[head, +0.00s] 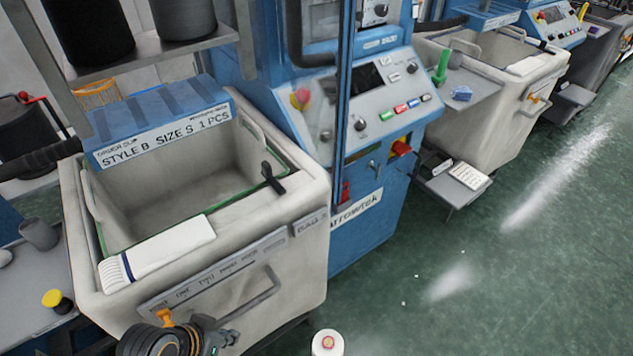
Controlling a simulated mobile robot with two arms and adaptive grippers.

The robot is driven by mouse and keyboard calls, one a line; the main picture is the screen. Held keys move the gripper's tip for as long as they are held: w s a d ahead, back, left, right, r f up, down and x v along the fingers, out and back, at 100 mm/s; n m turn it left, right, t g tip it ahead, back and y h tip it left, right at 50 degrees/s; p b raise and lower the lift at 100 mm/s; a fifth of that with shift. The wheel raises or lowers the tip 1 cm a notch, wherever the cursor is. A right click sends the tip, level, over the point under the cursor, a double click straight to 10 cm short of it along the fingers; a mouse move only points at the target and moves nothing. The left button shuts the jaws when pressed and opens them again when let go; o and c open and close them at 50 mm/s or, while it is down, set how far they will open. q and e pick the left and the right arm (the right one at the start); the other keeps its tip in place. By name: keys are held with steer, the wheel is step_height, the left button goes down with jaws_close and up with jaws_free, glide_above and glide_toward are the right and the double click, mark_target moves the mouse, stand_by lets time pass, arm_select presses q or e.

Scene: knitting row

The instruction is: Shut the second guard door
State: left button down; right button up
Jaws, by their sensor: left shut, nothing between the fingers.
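A clear guard door (315,110) with a dark upright edge stands at the near blue knitting machine (365,235), partly across its control panel. A thick black handle (295,45) is at its top. The door's upper part is cut off by the frame, and I cannot tell how far it stands open. My left gripper (226,338) is low at the bottom edge, in front of the near fabric bin, shut and empty. It is well below and left of the door, not touching it. My right gripper is not in view.
The near grey bin (308,245) stands between my left gripper and the machine, with a white folded cloth (160,252) on its rim. A white cone (327,343) is at the bottom edge. A low tray (437,186) juts out beyond the machine. The green floor (450,285) at right is mostly clear.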

mark_target(337, 171)
arm_select(q)
steer(key=w+d+r+m+h, duration=0.2)
steer(key=w+r+m+h, duration=0.1)
steer(key=r, duration=0.5)
steer(key=w+d+r+m+t+h, duration=0.15)
steer(key=r+h, duration=0.25)
steer(key=r, duration=0.4)
steer(key=w+d+r+m+h, duration=0.1)
steer(key=w+r+m+h, duration=0.2)
steer(key=r, duration=0.5)
step_height(337, 171, up, 13)
steer(key=s+m+g+h, duration=0.2)
steer(key=m+h, duration=0.2)
steer(key=p+x, duration=0.2)
steer(key=x, duration=0.2)
steer(key=p+x, duration=0.3)
steer(key=x, duration=0.1)
steer(key=p+x, duration=0.3)
steer(key=x, duration=0.1)
steer(key=shift+w+d+r, duration=0.2)
steer(key=shift+d+r, duration=0.05)
steer(key=shift+w+d+f, duration=0.1)
steer(key=shift+d+f, duration=0.05)
steer(key=shift+d, duration=0.3)
steer(key=shift+f, duration=0.1)
